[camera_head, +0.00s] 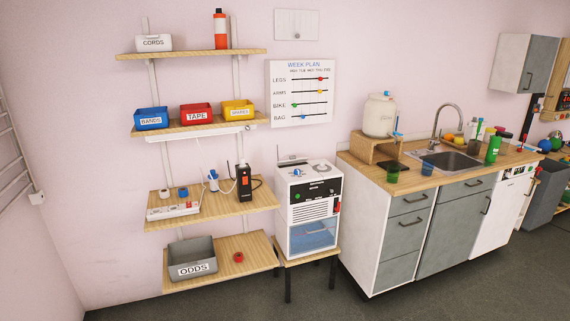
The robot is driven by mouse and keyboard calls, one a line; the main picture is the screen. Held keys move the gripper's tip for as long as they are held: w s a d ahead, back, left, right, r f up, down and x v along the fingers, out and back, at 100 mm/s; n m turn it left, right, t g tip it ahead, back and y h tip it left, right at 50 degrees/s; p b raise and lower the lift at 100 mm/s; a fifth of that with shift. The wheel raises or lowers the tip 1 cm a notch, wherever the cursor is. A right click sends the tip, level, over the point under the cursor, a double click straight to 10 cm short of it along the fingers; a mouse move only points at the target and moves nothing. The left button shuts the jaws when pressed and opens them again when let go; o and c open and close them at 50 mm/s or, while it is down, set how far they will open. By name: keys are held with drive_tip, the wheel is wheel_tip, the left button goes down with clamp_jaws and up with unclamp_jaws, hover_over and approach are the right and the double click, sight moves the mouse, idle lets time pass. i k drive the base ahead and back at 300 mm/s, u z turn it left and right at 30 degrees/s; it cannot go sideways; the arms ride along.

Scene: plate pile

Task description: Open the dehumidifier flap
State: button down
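The dehumidifier (310,226) is a white box in the middle of the head view. It stands upright on a small wooden stand (291,262) against the wall. Its front has a black control panel with a green button, and a slotted grille. A see-through blue tank section (313,236) fills the lower front. A red part (337,207) sits at its right edge. A blue knob and other small parts show on its top. I cannot make out which panel is the flap or any opening. My gripper is not in view.
Wall shelves (240,250) with bins, a power strip and a black device stand close on the left. A counter with sink (448,160), drawers and jug (380,115) stands on the right. Grey floor (310,300) in front is clear.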

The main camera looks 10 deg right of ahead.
sight(293, 159)
drive_tip(key=u, duration=0.6)
drive_tip(key=i, duration=1.55)
drive_tip(key=z, duration=0.15)
drive_tip(key=k, duration=0.9)
drive_tip(key=z, duration=0.1)
